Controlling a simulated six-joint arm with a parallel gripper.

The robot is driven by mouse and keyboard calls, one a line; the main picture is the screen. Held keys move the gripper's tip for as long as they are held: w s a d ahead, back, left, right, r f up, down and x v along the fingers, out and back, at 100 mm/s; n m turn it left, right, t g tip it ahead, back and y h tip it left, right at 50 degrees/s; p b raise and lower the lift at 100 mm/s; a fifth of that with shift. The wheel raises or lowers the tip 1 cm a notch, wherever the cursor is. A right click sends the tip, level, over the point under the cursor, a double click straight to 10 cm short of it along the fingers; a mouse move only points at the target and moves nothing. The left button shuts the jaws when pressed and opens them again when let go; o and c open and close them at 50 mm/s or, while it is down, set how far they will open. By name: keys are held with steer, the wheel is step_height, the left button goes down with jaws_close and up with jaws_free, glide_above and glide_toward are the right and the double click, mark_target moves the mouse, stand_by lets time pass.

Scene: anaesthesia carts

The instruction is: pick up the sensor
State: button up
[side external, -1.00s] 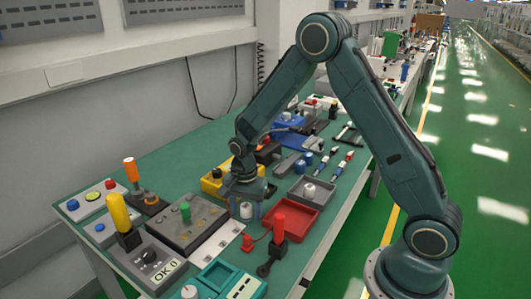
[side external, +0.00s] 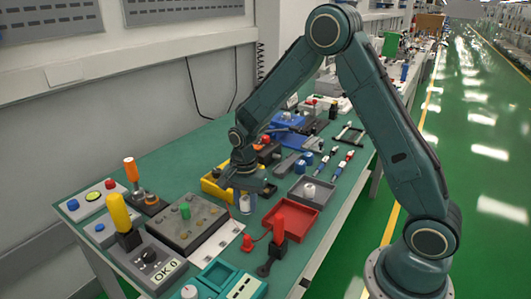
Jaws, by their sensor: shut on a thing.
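My gripper (side external: 246,199) is over the middle of the green workbench, pointing down. It is shut on a small pale, silvery cylindrical piece (side external: 245,205), which I take to be the sensor. The piece hangs upright between the fingers, and its upper part is hidden by them. I cannot tell clearly how far its lower end is above the bench.
A red tray (side external: 291,217) lies just right of my gripper, with a grey tray (side external: 318,190) behind it. A yellow bin (side external: 213,188) stands close on the left. A red-topped post (side external: 278,228) and a grey box with a green knob (side external: 184,228) stand in front.

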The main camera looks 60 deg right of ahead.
mark_target(246, 197)
step_height(246, 197, up, 18)
steer(key=shift+f, duration=0.25)
stand_by(0.7)
steer(key=d+f+n, duration=0.1)
steer(key=f+n, duration=0.3)
steer(key=f, duration=0.1)
steer(key=d+f+n, duration=0.1)
steer(key=f+n, duration=0.3)
steer(key=f, duration=0.2)
steer(key=s+d+f+n, duration=0.1)
steer(key=d+f+n, duration=0.1)
steer(key=f+n, duration=0.3)
steer(key=shift+s+d+f, duration=0.1)
steer(key=shift+f, duration=0.05)
steer(key=shift+s+d+f+n, duration=0.15)
steer(key=shift+f+n, duration=0.35)
steer(key=shift+f, duration=0.05)
steer(key=shift+s+d+f+n, duration=0.1)
steer(key=shift+s+f+n, duration=0.05)
steer(key=shift+f+n, duration=0.35)
steer(key=shift+r, duration=0.15)
